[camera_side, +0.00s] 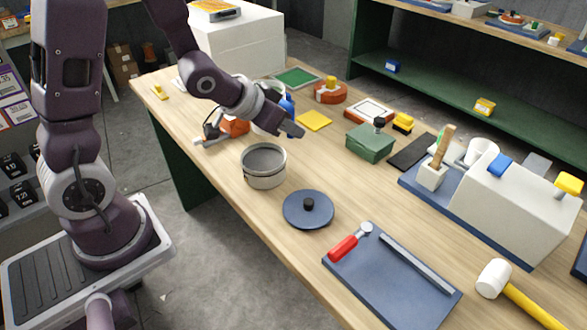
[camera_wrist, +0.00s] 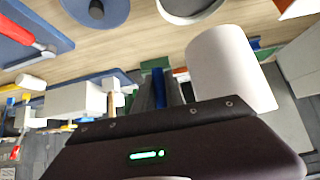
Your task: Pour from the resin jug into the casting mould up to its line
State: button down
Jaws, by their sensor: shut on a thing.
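The resin jug looks like a pale, smooth cylinder (camera_wrist: 228,68) beside my fingers in the wrist view. In the side view it is mostly hidden behind my gripper (camera_side: 290,128), with a blue part (camera_side: 287,104) showing. My gripper is shut on the jug, at what looks like a blue handle (camera_wrist: 158,88). The casting mould seems to be the round grey open pot (camera_side: 264,170) on the bench, in front of and left of my gripper. Its rim also shows at the top of the wrist view (camera_wrist: 190,17). Resin, the fill line and the jug's exact tilt cannot be made out.
A dark blue round lid (camera_side: 308,212) lies right of the pot. A blue tray (camera_side: 385,285) holds a red-handled tool (camera_side: 345,246). A green box (camera_side: 370,145) and yellow square (camera_side: 314,120) lie beyond. A large white block (camera_side: 515,205) and mallet (camera_side: 495,279) are at right.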

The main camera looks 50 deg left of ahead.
jog(key=shift+s+a+f+m, duration=0.2)
jog(key=shift+m, duration=0.1)
jog(key=s+d+f+m+g+h, duration=0.1)
jog(key=s+f+m+g+h, duration=0.2)
jog(key=s, duration=1.3)
jog(key=m+g+h, duration=0.3)
jog(key=m+h, duration=0.2)
jog(key=m, duration=0.1)
jog(key=shift+s+f+m+h, duration=0.15)
jog(key=shift+s+m+h, duration=0.05)
jog(key=shift+m+h, duration=0.2)
jog(key=shift+s+r+n+g+h, duration=0.1)
jog(key=shift+r+n+g+h, duration=0.35)
jog(key=shift+r+g, duration=0.5)
